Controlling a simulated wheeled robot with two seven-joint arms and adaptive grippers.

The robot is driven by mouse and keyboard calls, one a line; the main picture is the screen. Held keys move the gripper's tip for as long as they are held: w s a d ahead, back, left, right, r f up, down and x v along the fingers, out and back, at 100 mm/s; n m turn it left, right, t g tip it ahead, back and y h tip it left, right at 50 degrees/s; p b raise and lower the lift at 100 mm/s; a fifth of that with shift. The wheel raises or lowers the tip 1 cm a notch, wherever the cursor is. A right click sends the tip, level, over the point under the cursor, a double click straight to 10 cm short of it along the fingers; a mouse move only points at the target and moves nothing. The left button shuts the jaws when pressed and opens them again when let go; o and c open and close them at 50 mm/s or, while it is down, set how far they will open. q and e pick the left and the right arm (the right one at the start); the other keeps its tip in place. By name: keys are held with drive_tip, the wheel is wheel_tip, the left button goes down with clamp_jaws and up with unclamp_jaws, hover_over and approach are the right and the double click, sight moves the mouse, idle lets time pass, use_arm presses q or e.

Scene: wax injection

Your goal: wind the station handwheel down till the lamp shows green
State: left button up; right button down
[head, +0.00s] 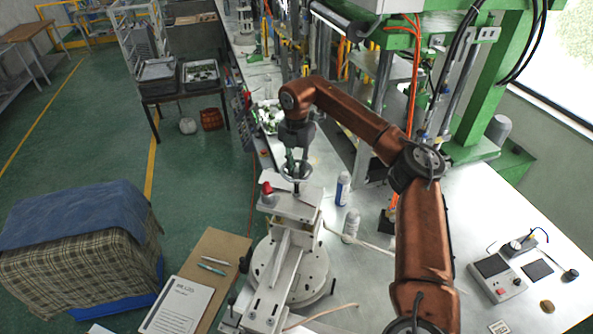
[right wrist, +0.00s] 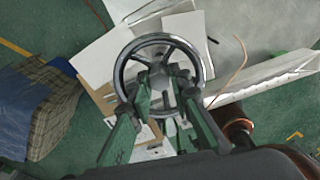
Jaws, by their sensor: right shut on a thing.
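The handwheel (head: 309,172) is a small metal ring on top of the pale wax-injection station (head: 291,212). In the right wrist view the round rim of the handwheel (right wrist: 160,38) fills the middle. My right gripper (head: 297,166) reaches down onto the wheel from above. In the right wrist view its green fingers (right wrist: 164,92) sit inside the rim, shut on the wheel's inner part; the exact contact is hard to see. A small red dome (head: 267,188), which looks like the lamp, stands at the station's left edge. No green light shows there. My left gripper is out of view.
Two bottles (head: 343,188) stand on the bench right of the station. A control box (head: 496,277) is at the lower right. A clipboard (head: 178,305) and pens lie at the lower left. A cloth-covered box (head: 80,255) stands on the floor, left.

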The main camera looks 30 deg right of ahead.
drive_tip(key=m, duration=0.3)
drive_tip(key=m+b, duration=0.1)
drive_tip(key=m, duration=0.2)
drive_tip(key=shift+w+r, duration=0.15)
drive_tip(key=shift+r, duration=0.05)
idle(0.5)
drive_tip(key=c, duration=2.2)
unclamp_jaws()
drive_tip(key=shift+o, duration=0.8)
drive_tip(key=shift+f, duration=0.1)
wheel_tip(320, 180, up, 12)
